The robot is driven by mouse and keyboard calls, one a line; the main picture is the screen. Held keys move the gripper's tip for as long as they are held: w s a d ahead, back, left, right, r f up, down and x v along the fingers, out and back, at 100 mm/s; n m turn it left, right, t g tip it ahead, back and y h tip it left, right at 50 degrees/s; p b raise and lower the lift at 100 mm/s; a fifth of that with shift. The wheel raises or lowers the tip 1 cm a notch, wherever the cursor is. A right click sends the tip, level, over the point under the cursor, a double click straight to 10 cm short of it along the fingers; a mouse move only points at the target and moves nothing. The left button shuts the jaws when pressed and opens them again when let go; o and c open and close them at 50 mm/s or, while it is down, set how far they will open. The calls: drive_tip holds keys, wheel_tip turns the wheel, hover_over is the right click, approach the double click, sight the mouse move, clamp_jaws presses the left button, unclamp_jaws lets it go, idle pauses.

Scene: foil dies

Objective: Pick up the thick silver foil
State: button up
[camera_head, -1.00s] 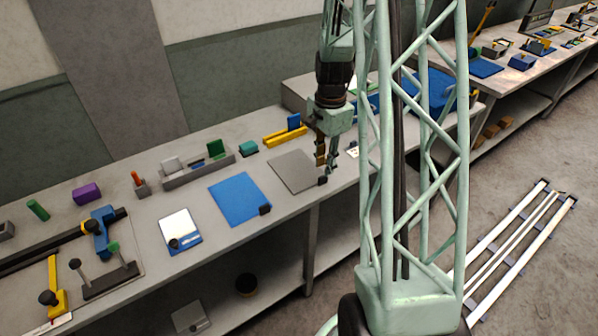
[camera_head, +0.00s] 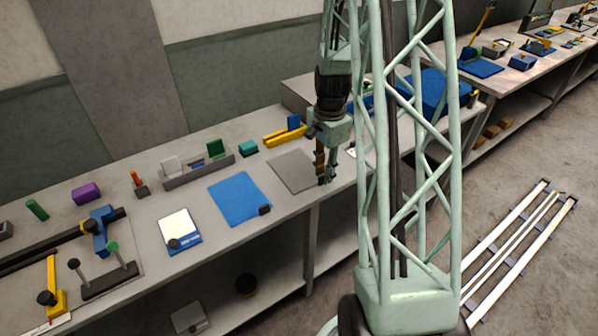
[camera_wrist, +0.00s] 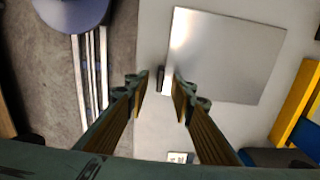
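A flat silver-grey sheet (camera_head: 290,168), which looks like the thick silver foil, lies on the bench in the head view. It also fills the upper right of the wrist view (camera_wrist: 228,55). A small dark tab (camera_wrist: 161,78) stands at its left edge there. My gripper (camera_head: 326,174) is low at the sheet's right front corner. In the wrist view my gripper (camera_wrist: 158,86) has its two fingers apart, with the tab showing between their tips. I cannot tell whether a finger touches it. In the head view the gripper hides the tab.
A blue sheet (camera_head: 238,197) with a black tab lies left of the silver one. A blue device with a pale top (camera_head: 175,224) is farther left. A yellow holder (camera_head: 285,138) stands behind the sheet. The bench's front edge is close to my gripper.

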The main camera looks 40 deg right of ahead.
drive_tip(key=shift+f, duration=0.8)
clamp_jaws()
